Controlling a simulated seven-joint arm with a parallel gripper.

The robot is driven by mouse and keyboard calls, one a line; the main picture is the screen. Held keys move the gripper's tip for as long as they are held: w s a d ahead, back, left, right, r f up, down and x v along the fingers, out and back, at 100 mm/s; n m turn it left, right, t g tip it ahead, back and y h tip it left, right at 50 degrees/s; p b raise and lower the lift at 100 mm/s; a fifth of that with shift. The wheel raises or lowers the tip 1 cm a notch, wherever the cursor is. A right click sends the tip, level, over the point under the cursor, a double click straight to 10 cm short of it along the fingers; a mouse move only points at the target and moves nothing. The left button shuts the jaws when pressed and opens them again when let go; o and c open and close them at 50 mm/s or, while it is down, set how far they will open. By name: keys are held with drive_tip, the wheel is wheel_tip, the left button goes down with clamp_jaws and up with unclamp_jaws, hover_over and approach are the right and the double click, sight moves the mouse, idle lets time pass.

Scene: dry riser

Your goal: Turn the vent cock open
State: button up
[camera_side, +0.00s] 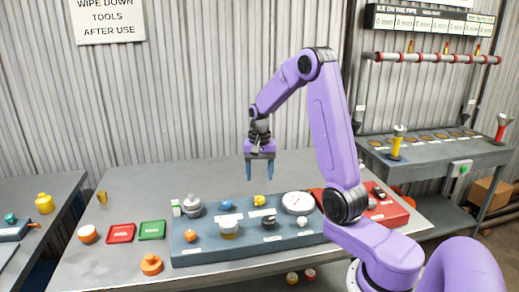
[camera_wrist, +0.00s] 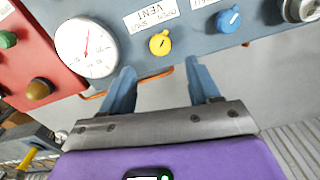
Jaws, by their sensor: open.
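The vent cock is a small yellow knob (camera_wrist: 159,43) on the blue-grey panel (camera_wrist: 200,44), beside an upside-down label reading VENT (camera_wrist: 150,15). In the side view the yellow knob (camera_side: 260,200) sits near the back edge of the panel (camera_side: 195,252). My gripper (camera_side: 259,177) hangs pointing down above the back edge of the panel, apart from the knob. In the wrist view its two blue fingers (camera_wrist: 160,68) are spread and empty, with the knob just beyond the gap between their tips.
A blue knob (camera_wrist: 229,20) and a round white gauge (camera_wrist: 87,46) flank the yellow knob. A red box (camera_side: 390,214) adjoins the panel at right. Red (camera_side: 120,233) and green (camera_side: 152,230) trays and an orange knobbed object (camera_side: 151,264) lie at left. The table behind the panel is mostly clear.

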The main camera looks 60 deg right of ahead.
wheel_tip(320, 180, up, 9)
idle(0.3)
drive_tip(key=shift+f, duration=0.1)
drive_tip(key=s+a+f+n, duration=0.1)
drive_tip(key=s+a+n, duration=0.3)
drive_tip(key=a, duration=0.5)
drive_tip(key=s+a+n, duration=0.2)
drive_tip(key=a+n, duration=0.5)
drive_tip(key=a, duration=0.2)
drive_tip(key=s+a+f+n, duration=0.2)
drive_tip(key=s+n, duration=0.4)
drive_tip(key=s, duration=0.4)
drive_tip(key=s+a+f+n, duration=0.1)
drive_tip(key=s+a+n, duration=0.3)
drive_tip(key=s, duration=0.6)
drive_tip(key=n, duration=0.2)
drive_tip(key=shift+s+f+n, duration=0.3)
drive_tip(key=shift+s+f, duration=0.05)
drive_tip(key=shift+f, duration=0.05)
drive_tip(key=shift+a, duration=0.1)
